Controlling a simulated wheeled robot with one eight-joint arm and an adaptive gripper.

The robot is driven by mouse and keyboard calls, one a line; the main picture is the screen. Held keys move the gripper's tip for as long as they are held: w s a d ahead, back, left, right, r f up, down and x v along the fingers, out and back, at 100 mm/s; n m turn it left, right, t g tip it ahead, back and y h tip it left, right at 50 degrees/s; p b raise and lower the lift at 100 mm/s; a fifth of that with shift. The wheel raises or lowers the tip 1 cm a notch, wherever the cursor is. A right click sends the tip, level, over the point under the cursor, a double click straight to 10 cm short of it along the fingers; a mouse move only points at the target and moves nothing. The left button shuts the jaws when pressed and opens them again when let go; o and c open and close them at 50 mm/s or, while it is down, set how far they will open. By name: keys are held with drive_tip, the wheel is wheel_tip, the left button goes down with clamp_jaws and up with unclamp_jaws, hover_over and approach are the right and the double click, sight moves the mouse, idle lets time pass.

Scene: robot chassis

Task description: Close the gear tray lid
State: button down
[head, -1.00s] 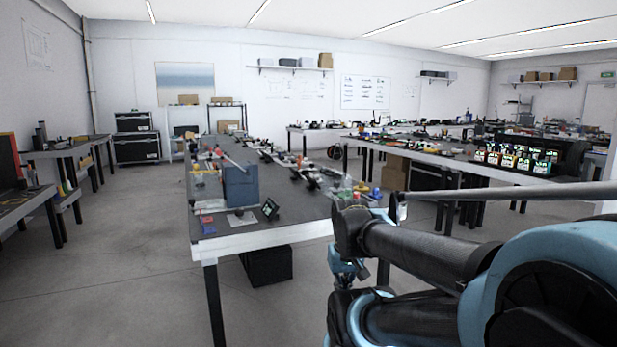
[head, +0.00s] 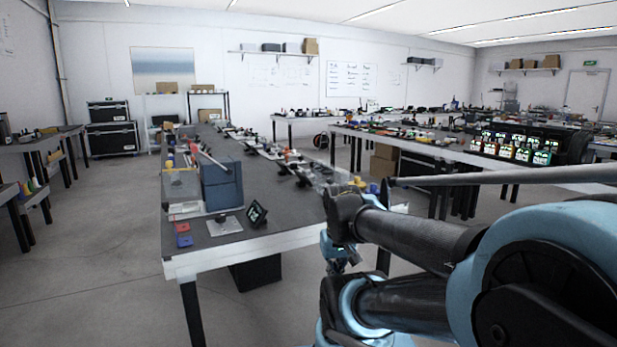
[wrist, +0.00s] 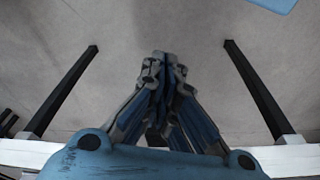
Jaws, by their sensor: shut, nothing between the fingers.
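I cannot make out a gear tray or its lid for certain in either view. In the head view, a clear boxy item (head: 181,186) stands at the left edge of the near grey-topped table (head: 283,222), beside a blue-grey box (head: 222,184); I cannot tell if either is the tray. My gripper (wrist: 164,60) shows in the wrist view with its fingers together, empty, over bare floor. My arm fills the lower right of the head view and hides the table's right end.
A small dark-screened stand (head: 257,213), a red block (head: 182,228) and a blue block (head: 184,240) sit near the table's front left. A black box (head: 256,271) is under the table. Another long table (head: 450,150) stands right.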

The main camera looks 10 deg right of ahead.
drive_tip(key=w+d+r+n+h, duration=0.1)
drive_tip(key=w+r+n+h, duration=0.5)
drive_tip(key=w+r+n, duration=0.85)
drive_tip(key=w+a+r+n+h, duration=0.2)
drive_tip(key=w+a, duration=0.2)
drive_tip(key=w, duration=0.4)
drive_tip(key=w+a+r+n+t+h, duration=0.1)
drive_tip(key=w+a+r+n, duration=0.2)
drive_tip(key=w+a, duration=0.35)
drive_tip(key=w+a+r+n+h, duration=0.2)
drive_tip(key=w, duration=0.7)
drive_tip(key=w+d+r+x, duration=0.1)
drive_tip(key=r+x, duration=0.1)
drive_tip(key=x, duration=1)
drive_tip(key=shift+d, duration=0.25)
drive_tip(key=shift+w+d+r, duration=0.1)
drive_tip(key=shift+w+r, duration=0.05)
drive_tip(key=shift+r, duration=0.1)
